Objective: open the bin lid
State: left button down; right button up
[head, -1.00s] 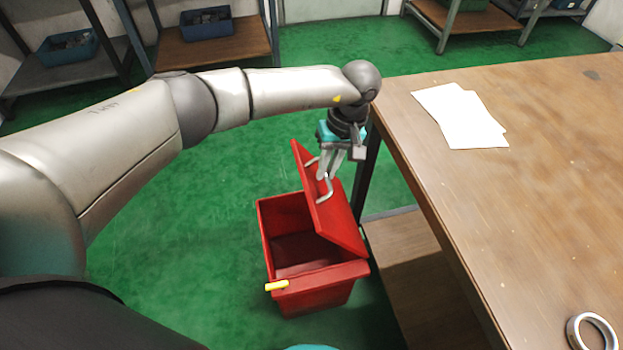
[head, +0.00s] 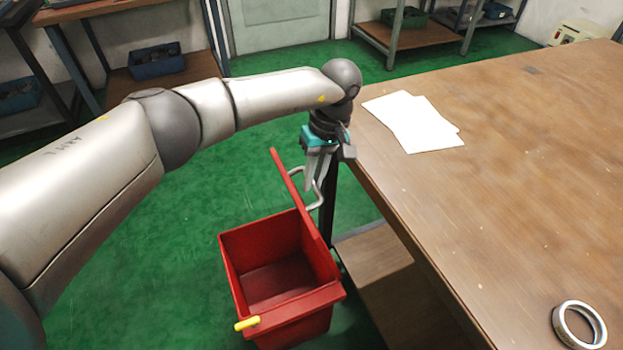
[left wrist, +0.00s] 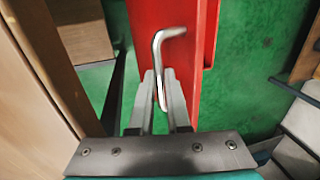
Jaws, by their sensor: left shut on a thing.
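The red bin (head: 262,268) stands on the green floor left of the workbench, its inside visible and empty. Its red lid (head: 291,190) is raised, near upright and seen almost edge-on, on the bin's right side. My left gripper (head: 313,188) is at the lid's outer face, shut on the bent metal handle (head: 318,192). In the left wrist view the fingers (left wrist: 161,78) close around the handle (left wrist: 159,62) in front of the red lid (left wrist: 190,50). My right gripper is not in view.
The wooden workbench (head: 500,150) fills the right side, close to the lid, with white papers (head: 412,120) and a metal ring (head: 580,325) on top. A lower shelf (head: 375,260) sits under it. Shelves with blue bins (head: 157,60) stand at the back. Green floor is free left of the bin.

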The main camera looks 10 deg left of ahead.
pick_arm(q)
jog(key=shift+s+d+f, duration=0.1)
jog(key=shift+s+f, duration=0.1)
jog(key=shift+f, duration=0.05)
jog(key=c, duration=0.9)
grip_release()
jog(key=shift+w+r, duration=0.1)
jog(key=shift+r, duration=0.1)
jog(key=shift+w+r, duration=0.1)
jog(key=shift+r, duration=0.05)
jog(key=p+v, duration=0.4)
jog(key=v, duration=1)
jog(key=shift+r, duration=0.4)
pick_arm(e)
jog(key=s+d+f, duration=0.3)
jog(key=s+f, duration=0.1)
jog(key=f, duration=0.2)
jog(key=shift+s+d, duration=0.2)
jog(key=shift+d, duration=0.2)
